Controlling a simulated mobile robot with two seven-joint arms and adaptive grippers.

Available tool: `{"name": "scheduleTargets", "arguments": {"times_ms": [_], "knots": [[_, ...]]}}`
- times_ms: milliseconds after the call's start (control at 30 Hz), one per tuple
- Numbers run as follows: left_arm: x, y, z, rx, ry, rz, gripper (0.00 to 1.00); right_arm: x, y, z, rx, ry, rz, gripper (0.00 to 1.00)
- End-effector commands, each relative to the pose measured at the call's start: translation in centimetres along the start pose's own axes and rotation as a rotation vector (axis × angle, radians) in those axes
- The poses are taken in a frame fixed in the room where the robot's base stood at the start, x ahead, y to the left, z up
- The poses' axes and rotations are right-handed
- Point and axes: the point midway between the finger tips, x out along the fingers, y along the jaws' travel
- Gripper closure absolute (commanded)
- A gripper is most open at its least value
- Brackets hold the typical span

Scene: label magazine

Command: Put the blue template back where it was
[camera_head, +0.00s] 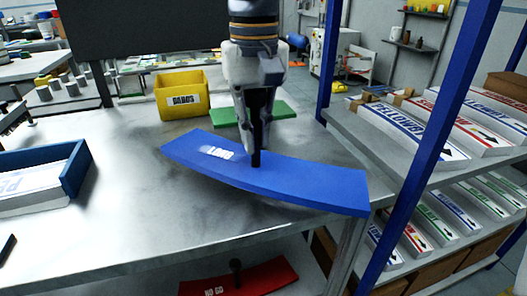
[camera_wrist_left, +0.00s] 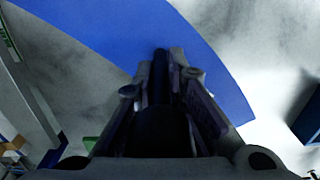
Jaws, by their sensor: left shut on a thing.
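The blue template (camera_head: 300,182) is a curved flat plate with a white label and a black upright knob (camera_head: 256,158). My left gripper (camera_head: 257,142) comes down from above and is shut on that knob. The template lies roughly level at the table's right part, its right end reaching over the front right edge. I cannot tell whether it touches the table. In the left wrist view the template (camera_wrist_left: 215,60) spreads beyond the fingers (camera_wrist_left: 165,75). My right gripper is not in view.
A steel table (camera_head: 130,225) carries a yellow bin (camera_head: 182,97), a green piece (camera_head: 283,110) and a blue-walled tray (camera_head: 75,172). A red template (camera_head: 245,280) marked NO GO lies below. A rack with blue posts (camera_head: 445,130) and label stacks (camera_head: 400,122) stands close at right.

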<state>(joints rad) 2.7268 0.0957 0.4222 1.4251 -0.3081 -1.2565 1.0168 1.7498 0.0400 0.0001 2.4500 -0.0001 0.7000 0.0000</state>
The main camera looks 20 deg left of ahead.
Motion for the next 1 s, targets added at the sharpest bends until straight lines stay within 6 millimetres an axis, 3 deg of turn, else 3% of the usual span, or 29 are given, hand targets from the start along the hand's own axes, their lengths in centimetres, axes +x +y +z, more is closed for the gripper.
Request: {"name": "scheduleTargets", "arguments": {"times_ms": [167, 300, 667, 700, 767, 1000], "knots": [[2.1, 1.6, -0.3, 0.002, -0.004, -0.001, 1.00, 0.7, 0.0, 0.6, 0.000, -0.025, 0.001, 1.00], [4.1, 1.4, -0.2, 0.000, 0.002, 0.002, 1.00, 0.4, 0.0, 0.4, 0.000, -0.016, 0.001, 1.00], [4.6, 1.4, -0.2, 0.000, 0.005, 0.004, 1.00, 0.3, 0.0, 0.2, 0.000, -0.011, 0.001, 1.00], [4.6, 1.3, -0.2, 0.001, 0.004, 0.003, 0.81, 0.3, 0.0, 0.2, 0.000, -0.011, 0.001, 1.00], [4.7, 1.3, -0.2, 0.001, 0.004, 0.003, 0.68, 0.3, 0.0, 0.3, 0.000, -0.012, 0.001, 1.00], [4.7, 1.3, -0.2, 0.001, 0.003, 0.003, 0.68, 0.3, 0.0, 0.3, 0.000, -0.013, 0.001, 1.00]]}}
